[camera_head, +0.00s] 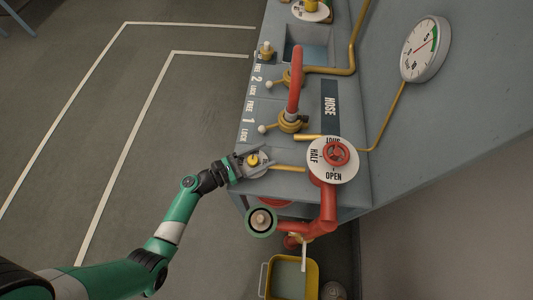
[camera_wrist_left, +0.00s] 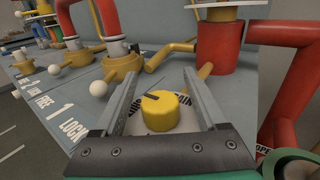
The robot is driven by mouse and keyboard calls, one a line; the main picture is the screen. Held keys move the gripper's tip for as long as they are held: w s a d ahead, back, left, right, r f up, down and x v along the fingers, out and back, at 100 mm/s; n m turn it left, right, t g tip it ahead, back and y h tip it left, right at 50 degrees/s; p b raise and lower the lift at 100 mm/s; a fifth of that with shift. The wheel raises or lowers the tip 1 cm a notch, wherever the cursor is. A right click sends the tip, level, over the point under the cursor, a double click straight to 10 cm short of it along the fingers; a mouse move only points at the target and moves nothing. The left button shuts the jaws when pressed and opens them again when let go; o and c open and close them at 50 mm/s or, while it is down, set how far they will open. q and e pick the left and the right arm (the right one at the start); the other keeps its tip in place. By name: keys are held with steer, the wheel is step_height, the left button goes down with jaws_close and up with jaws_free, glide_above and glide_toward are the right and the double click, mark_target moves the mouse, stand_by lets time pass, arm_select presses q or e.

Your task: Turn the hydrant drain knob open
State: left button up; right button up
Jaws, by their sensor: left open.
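A yellow round knob (camera_head: 253,160) with a dark pointer mark sits on a pale round plate on the grey panel's near end. It also shows in the left wrist view (camera_wrist_left: 167,113), its pointer towards the upper left. My left gripper (camera_head: 258,161) is open, with one finger on either side of the knob. Gaps show between knob and fingers in the wrist view. Lettering on the plate is mostly hidden by the gripper. My right gripper is not in view.
A red handwheel (camera_head: 337,153) over a white dial marked HALF and OPEN stands right of the knob. Brass valves (camera_head: 291,122) with white-tipped levers line the panel (camera_head: 290,185). A green-rimmed round part (camera_head: 261,222) and yellow bucket (camera_head: 291,262) are nearer. Floor at left is clear.

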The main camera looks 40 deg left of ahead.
arm_select(q)
steer(key=shift+c, duration=0.2)
jaws_close()
